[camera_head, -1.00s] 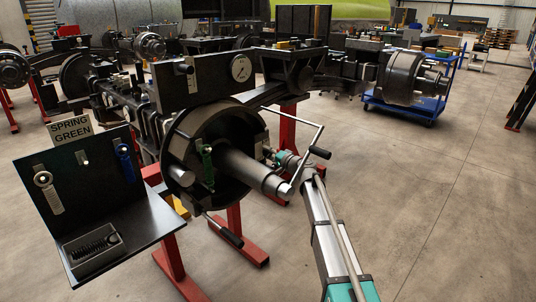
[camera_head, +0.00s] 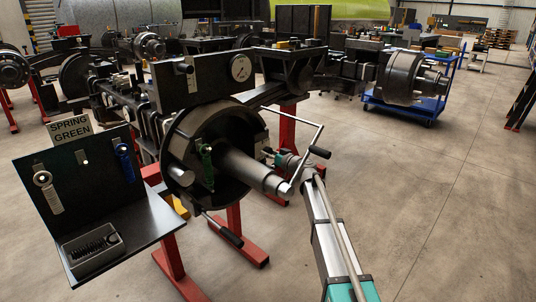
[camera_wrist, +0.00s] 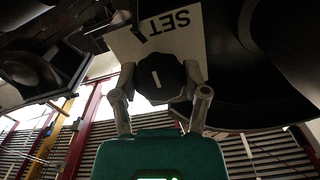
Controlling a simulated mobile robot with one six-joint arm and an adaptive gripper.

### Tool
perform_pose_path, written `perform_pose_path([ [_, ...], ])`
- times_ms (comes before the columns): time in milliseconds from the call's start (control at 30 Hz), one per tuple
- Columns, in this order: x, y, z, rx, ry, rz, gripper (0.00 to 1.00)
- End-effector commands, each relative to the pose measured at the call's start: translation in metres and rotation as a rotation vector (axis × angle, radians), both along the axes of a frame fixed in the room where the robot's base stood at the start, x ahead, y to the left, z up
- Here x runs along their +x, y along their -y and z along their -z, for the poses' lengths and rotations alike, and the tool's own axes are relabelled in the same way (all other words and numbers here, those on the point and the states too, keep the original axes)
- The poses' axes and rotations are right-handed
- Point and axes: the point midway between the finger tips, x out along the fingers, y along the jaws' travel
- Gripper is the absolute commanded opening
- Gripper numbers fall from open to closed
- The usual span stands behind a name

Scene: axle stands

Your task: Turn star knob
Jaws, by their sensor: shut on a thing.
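The star knob (camera_wrist: 158,80) is black with a pale line on its face and shows in the wrist view, in front of a white plate marked SET (camera_wrist: 172,32). My gripper (camera_wrist: 160,94) has a finger on each side of the knob and is shut on it. In the head view my gripper (camera_head: 276,157) is at the right side of the axle hub, small and partly hidden behind the spindle and crank rod. The knob cannot be made out in that view.
The axle spindle (camera_head: 250,170) and round hub plate (camera_head: 175,145) are close left of my gripper. A crank handle (camera_head: 319,152) sticks out just right of it. A black tool panel (camera_head: 85,190) with a SPRING GREEN sign (camera_head: 70,129) stands at left.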

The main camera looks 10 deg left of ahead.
Motion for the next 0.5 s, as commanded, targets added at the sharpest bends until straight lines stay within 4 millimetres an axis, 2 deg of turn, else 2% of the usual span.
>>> perform_pose_path([
  [500,0.0030,0.0007,-0.0001,-0.222,0.285,0.002,0.11],
])
